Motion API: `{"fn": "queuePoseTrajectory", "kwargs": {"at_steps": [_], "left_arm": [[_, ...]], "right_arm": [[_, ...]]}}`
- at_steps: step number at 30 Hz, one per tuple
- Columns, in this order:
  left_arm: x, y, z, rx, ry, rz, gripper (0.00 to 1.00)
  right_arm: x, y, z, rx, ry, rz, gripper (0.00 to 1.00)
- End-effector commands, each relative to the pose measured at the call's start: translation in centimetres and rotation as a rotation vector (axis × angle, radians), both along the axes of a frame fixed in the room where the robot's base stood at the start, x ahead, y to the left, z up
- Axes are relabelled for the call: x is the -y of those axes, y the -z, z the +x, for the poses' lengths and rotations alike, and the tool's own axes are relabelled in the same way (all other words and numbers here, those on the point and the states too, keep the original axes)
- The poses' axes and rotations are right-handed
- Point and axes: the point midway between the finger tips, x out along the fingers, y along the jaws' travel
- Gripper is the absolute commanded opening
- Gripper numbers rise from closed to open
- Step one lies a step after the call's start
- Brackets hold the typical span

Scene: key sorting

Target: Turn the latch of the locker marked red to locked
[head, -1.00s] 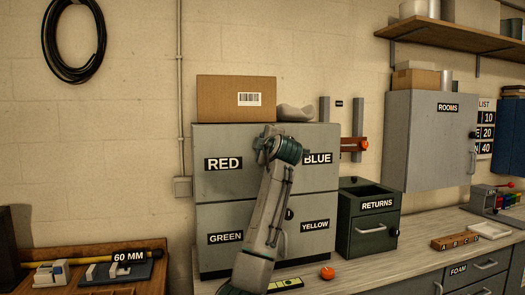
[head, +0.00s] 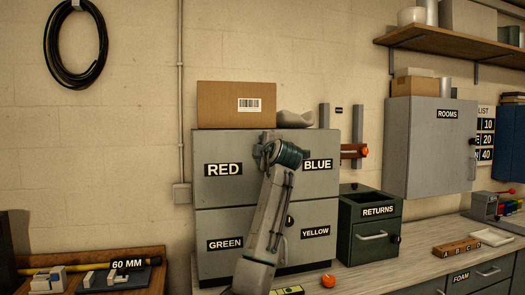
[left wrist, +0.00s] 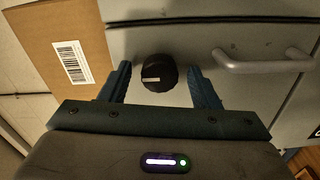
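The locker marked RED (head: 223,185) is the upper left door of a grey block of lockers. The end of my left arm covers the area between the RED and BLUE labels, so the latch and gripper are hidden in the head view. In the left wrist view a round black latch knob (left wrist: 154,84) with a white line sits on a grey door. The line lies flat across the picture, on the knob's left half. My left gripper (left wrist: 159,66) is open, with one finger on each side of the knob and gaps showing. My right gripper is in neither view.
A cardboard box (head: 235,105) stands on the lockers and also shows in the left wrist view (left wrist: 50,45). A grey bar handle (left wrist: 262,63) is right of the knob. A dark RETURNS box (head: 365,225) stands right of the lockers on the bench (head: 420,262).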

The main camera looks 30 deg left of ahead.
Motion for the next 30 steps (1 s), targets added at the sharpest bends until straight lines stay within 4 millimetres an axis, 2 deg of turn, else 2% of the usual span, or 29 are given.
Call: {"fn": "queuePoseTrajectory", "kwargs": {"at_steps": [11, 21, 25, 30], "left_arm": [[0.7, 0.1, -0.5, 0.001, 0.001, 0.001, 0.56], [5.7, 0.2, -4.7, 0.003, 0.003, 0.000, 0.56], [7.2, 0.2, -6.0, 0.001, 0.002, 0.000, 0.56], [8.1, 0.1, -6.9, 0.000, 0.001, 0.000, 0.56]], "right_arm": [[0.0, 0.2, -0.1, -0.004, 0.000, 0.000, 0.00], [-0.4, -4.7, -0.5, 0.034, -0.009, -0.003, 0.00], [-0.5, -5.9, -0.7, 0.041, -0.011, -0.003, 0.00], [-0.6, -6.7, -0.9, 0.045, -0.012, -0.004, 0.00]]}}
